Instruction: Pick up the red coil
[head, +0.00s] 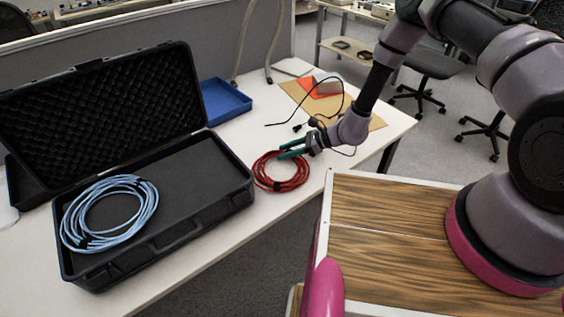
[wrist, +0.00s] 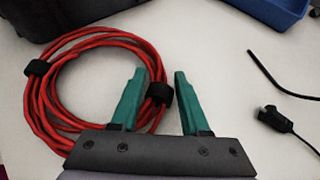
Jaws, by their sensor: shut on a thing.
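The red coil (head: 261,174) lies on the white table, just right of the open black case. In the wrist view the red coil (wrist: 37,108) has black straps at its left and right sides. My gripper (head: 280,152) reaches in from the right over the coil's far edge. In the wrist view the green fingers of my gripper (wrist: 160,74) stand on either side of the coil's right strand, by the black strap, and are shut on it. The coil looks to be resting on the table.
The open black case (head: 185,225) holds a blue coil (head: 70,222) on its left side. A blue tray (head: 225,100) stands behind. A black cable (head: 325,80) lies near a red and tan sheet (head: 355,112) at the right. The table's front edge is close to the coil.

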